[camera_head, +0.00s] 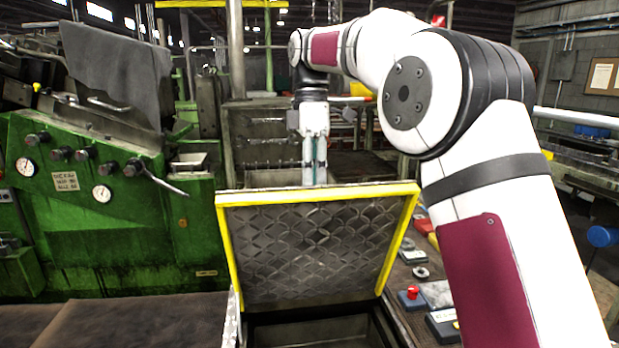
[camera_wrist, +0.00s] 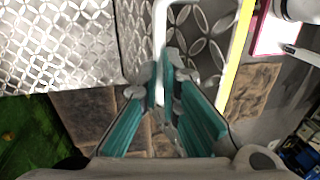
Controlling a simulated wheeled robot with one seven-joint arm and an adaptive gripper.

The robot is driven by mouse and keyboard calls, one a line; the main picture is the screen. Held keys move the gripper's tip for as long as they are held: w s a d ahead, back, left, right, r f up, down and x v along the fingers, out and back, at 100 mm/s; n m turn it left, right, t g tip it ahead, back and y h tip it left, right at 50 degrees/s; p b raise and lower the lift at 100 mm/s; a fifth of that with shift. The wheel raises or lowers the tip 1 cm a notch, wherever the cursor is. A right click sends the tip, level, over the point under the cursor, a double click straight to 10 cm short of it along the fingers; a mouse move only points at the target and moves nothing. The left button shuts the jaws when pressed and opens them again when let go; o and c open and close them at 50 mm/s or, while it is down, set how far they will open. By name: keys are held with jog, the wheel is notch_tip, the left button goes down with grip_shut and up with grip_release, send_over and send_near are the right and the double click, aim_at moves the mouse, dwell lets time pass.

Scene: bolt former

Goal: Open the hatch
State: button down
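The hatch (camera_head: 315,250) is a diamond-plate panel with yellow edges, raised steeply in the head view. A dark opening (camera_head: 325,332) shows below it. My gripper is at the hatch's far side; in the head view the hatch hides its fingers. In the wrist view the diamond plate (camera_wrist: 198,45) and yellow edge (camera_wrist: 236,70) show close up. A white bar handle (camera_wrist: 159,35) runs along the plate. My gripper (camera_wrist: 164,78) has its teal fingers closed in around this handle, with the fingertips on either side of it.
A green machine (camera_head: 110,220) with gauges and levers stands left of the hatch. A bench with small tools and a red-button box (camera_head: 411,297) lies to the right, close to my arm. A brown mat (camera_head: 140,325) is at the lower left.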

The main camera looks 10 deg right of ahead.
jog(key=shift+w+d+f, duration=0.1)
jog(key=shift+w+f, duration=0.05)
jog(key=shift+f, duration=0.4)
jog(key=shift+w+d+f, duration=0.1)
jog(key=shift+w+f, duration=0.05)
jog(key=shift+f, duration=0.4)
jog(key=c, duration=1.5)
grip_release()
jog(key=shift+w+f, duration=0.1)
jog(key=shift+w, duration=0.05)
jog(key=shift+a, duration=0.1)
